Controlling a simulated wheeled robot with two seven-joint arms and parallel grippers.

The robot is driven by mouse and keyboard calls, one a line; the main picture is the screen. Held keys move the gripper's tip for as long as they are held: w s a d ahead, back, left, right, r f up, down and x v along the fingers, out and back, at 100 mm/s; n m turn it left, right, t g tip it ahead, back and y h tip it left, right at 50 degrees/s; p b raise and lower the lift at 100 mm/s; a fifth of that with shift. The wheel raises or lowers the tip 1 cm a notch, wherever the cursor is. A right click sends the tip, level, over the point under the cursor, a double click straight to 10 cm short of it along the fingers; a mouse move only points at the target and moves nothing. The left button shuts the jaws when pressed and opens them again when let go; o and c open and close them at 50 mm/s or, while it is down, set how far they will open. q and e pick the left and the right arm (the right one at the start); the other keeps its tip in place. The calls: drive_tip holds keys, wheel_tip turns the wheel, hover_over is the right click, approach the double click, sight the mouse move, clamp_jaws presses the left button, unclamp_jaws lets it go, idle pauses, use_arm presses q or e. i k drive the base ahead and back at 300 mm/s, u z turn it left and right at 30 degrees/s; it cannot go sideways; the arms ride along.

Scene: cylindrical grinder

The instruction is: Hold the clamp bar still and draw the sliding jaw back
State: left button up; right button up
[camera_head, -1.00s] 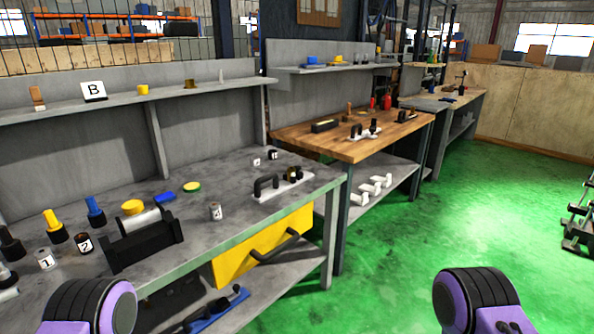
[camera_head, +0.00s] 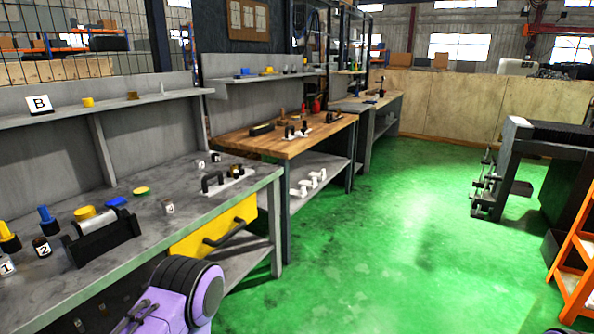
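A white plate (camera_head: 238,183) with a black handle-like bar (camera_head: 212,182) and a dark and brass-coloured part (camera_head: 237,171) lies near the right end of the grey bench. A similar small fixture with black upright parts (camera_head: 297,131) stands on the wooden bench behind. I cannot tell which of these, if either, carries the clamp bar and sliding jaw. A purple and black part of my own arm (camera_head: 185,295) shows at the bottom. No gripper fingers are in view.
The grey bench (camera_head: 150,225) holds a black block with a silver cylinder (camera_head: 103,240) and numbered pots. A yellow drawer (camera_head: 212,230) with a dark handle faces the aisle. Green floor (camera_head: 400,240) is clear ahead. An orange ladder (camera_head: 572,265) and dark machine (camera_head: 550,150) stand right.

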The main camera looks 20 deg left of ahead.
sight(241, 171)
drive_tip(key=z, duration=0.3)
drive_tip(key=i, duration=2.35)
drive_tip(key=u, duration=0.95)
drive_tip(key=i, duration=0.75)
drive_tip(key=u, duration=0.75)
